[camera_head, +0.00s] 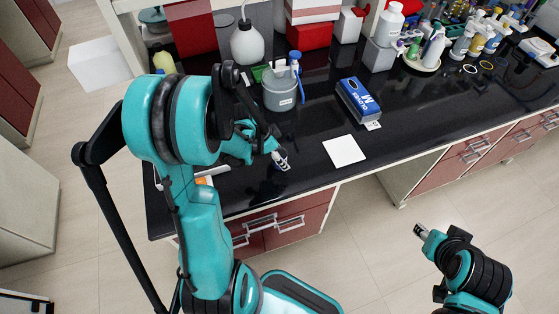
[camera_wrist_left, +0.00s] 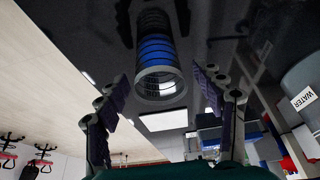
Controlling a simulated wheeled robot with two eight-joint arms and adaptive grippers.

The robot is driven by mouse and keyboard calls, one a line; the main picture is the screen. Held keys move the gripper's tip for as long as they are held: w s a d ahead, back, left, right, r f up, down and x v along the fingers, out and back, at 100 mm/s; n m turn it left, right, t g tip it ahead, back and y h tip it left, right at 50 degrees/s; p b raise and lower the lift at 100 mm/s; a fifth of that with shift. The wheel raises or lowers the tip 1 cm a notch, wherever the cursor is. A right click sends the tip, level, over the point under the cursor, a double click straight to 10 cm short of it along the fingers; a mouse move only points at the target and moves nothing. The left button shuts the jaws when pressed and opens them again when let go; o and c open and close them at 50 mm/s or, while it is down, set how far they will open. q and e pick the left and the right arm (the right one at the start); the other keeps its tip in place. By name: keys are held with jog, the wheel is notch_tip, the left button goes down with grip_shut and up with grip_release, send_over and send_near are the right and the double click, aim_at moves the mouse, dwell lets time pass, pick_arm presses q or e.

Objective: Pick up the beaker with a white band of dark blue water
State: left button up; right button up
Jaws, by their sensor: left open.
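In the left wrist view, a cylindrical beaker (camera_wrist_left: 157,50) with dark blue bands lies ahead of my left gripper (camera_wrist_left: 167,90). Its round rim faces the camera, and bare space shows between the beaker and both fingers. The gripper is open and empty. In the head view my left gripper (camera_head: 282,160) is low over the front edge of the black countertop; the arm covers the area beside it, and I cannot make out the beaker there. My right gripper (camera_head: 420,231) is out over the floor at lower right, too small to read its fingers.
A grey container (camera_head: 279,95) stands behind my left gripper; its WATER label shows in the wrist view (camera_wrist_left: 303,100). A white square (camera_head: 344,151) and a blue box (camera_head: 358,100) lie to the right. Bottles (camera_head: 436,48) crowd the back right.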

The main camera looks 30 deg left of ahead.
pick_arm(q)
jog(key=c, duration=1.3)
jog(key=shift+r, duration=0.15)
